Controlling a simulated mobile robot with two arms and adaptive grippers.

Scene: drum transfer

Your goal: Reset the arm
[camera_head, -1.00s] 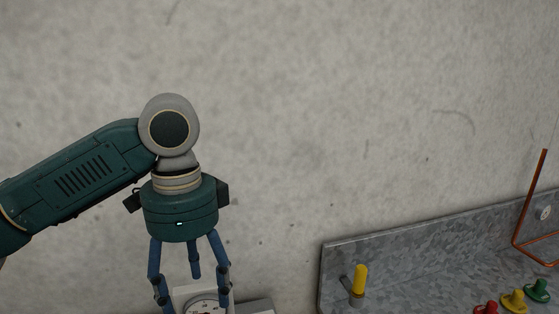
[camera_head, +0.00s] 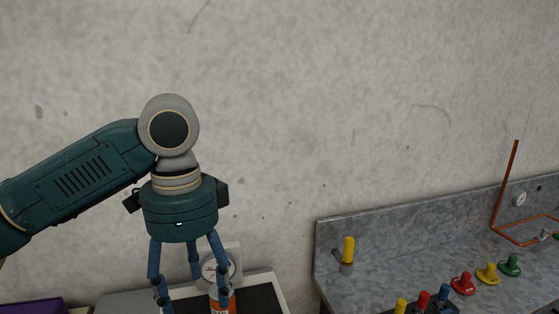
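My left arm comes in from the left, with its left gripper (camera_head: 193,294) pointing down. Its blue fingers are spread apart, and their tips run to the bottom edge of the picture. Behind the fingers stands a white scale with a round dial (camera_head: 217,268). An orange container (camera_head: 223,301) shows partly behind the right finger; I see no clear contact between them. My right gripper is out of the picture.
A grey metal bench (camera_head: 375,275) is at the right, with a yellow-handled lever (camera_head: 348,249), red, yellow and green knobs (camera_head: 487,273) and a copper pipe (camera_head: 505,185). A purple box (camera_head: 35,306) is at the lower left. A concrete wall fills the back.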

